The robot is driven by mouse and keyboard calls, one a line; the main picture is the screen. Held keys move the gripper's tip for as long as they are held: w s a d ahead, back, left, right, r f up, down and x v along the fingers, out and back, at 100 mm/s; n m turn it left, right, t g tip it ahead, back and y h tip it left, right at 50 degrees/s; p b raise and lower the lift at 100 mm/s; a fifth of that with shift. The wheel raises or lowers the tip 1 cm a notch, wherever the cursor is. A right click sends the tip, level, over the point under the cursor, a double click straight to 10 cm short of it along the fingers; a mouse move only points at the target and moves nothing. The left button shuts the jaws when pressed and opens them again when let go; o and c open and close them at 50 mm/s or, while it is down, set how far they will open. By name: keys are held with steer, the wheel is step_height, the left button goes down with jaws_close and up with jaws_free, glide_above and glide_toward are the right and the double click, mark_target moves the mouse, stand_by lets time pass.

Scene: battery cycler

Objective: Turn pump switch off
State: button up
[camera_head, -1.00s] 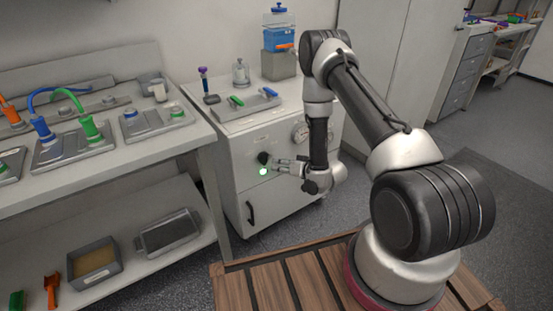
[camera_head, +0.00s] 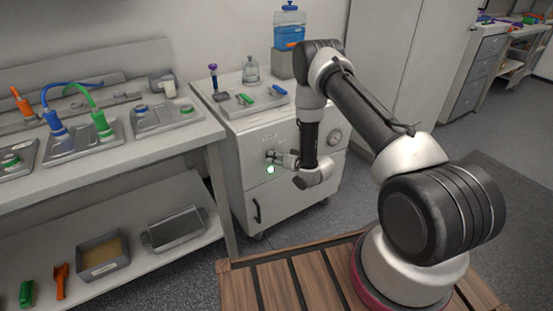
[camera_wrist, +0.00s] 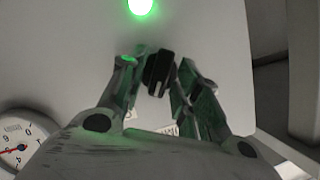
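The pump switch appears to be the black knob (camera_head: 271,155) on the front of the white cabinet (camera_head: 240,150). In the wrist view the knob (camera_wrist: 158,70) shows a pale mark and stands slightly tilted. A lit lamp (camera_head: 270,169) is beside it, and it glows green in the wrist view (camera_wrist: 141,5). My gripper (camera_head: 281,159) is at the cabinet front. In the wrist view the gripper (camera_wrist: 157,78) has one finger on each side of the knob, with narrow gaps visible. Whether either finger touches it is unclear.
A round dial gauge (camera_wrist: 14,142) is on the same panel, to the right of the knob in the head view (camera_head: 334,137). A door handle (camera_head: 257,210) is below. A bench (camera_head: 150,160) with cables stands left of the cabinet.

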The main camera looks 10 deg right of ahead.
jaws_close()
steer(key=shift+r, duration=0.1)
steer(key=n+h, duration=0.1)
steer(key=n, duration=0.1)
steer(key=n+t+h, duration=0.1)
steer(key=n+h, duration=0.1)
steer(key=n, duration=0.1)
steer(key=a+n+h, duration=0.1)
steer(key=n+h, duration=0.1)
steer(key=n, duration=0.1)
steer(key=shift+r+t, duration=0.1)
steer(key=shift+t, duration=0.3)
steer(key=shift+h, duration=0.3)
stand_by(0.6)
steer(key=shift+o, duration=1.7)
jaws_free()
